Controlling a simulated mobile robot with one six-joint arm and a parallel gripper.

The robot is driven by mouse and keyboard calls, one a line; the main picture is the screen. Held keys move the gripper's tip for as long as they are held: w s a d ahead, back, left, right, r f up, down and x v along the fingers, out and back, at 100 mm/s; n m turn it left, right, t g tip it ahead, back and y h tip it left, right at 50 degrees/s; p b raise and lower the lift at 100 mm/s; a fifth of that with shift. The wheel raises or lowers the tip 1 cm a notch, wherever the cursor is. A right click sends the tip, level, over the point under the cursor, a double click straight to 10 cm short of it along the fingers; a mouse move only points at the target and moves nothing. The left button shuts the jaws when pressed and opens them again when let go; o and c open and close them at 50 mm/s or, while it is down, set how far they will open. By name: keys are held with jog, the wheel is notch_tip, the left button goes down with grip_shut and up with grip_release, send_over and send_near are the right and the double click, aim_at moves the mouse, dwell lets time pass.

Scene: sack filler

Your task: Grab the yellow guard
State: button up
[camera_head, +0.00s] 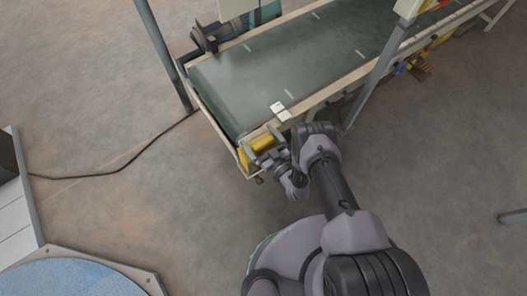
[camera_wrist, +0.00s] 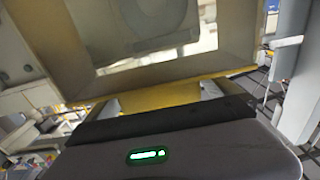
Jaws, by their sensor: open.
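The yellow guard (camera_head: 259,142) is at the near corner of the conveyor's end in the head view, partly covered by my gripper (camera_head: 265,147). My gripper is open, with its fingers spread at the guard's near side. In the wrist view, a yellow strip (camera_wrist: 160,97) runs across between the two spread fingertips of my gripper (camera_wrist: 159,99). A larger tan-yellow frame with an opening rises behind the strip. I cannot tell whether the fingers touch the guard.
The green conveyor belt (camera_head: 300,60) runs from the guard to the upper right. Grey posts (camera_head: 163,52) stand on both sides of it. A dark cable (camera_head: 110,170) lies on the floor at left. A blue round platform (camera_head: 65,280) is at lower left. The floor at lower right is mostly clear.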

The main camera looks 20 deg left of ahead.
jog(key=shift+r, duration=0.1)
jog(key=c, duration=1.8)
